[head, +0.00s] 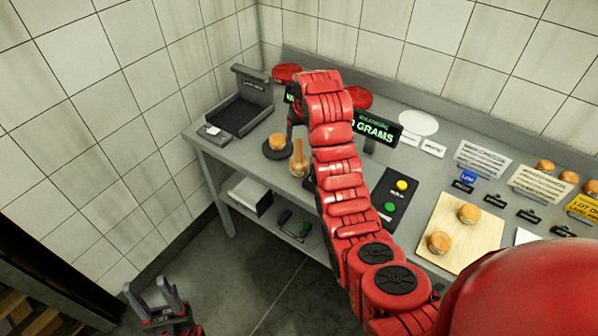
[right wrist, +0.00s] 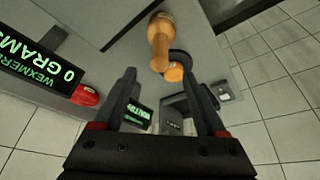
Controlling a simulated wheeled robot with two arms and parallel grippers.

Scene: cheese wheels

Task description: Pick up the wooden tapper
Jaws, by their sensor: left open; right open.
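The wooden tapper (head: 298,160) stands on the grey counter, just left of my right arm in the head view. In the right wrist view the tapper (right wrist: 160,42) lies beyond the fingertips, outside the jaws. My right gripper (right wrist: 161,79) is open and empty; in the head view it is mostly hidden behind my own arm. My left gripper (head: 149,286) is open and empty, low at the left, away from the counter.
A small cheese wheel (head: 277,142) sits on a round black pad close beside the tapper. A black tray (head: 240,115) stands at the left end. A GRAMS display (head: 375,131) is behind my arm. A wooden board (head: 470,215) with two cheeses lies right.

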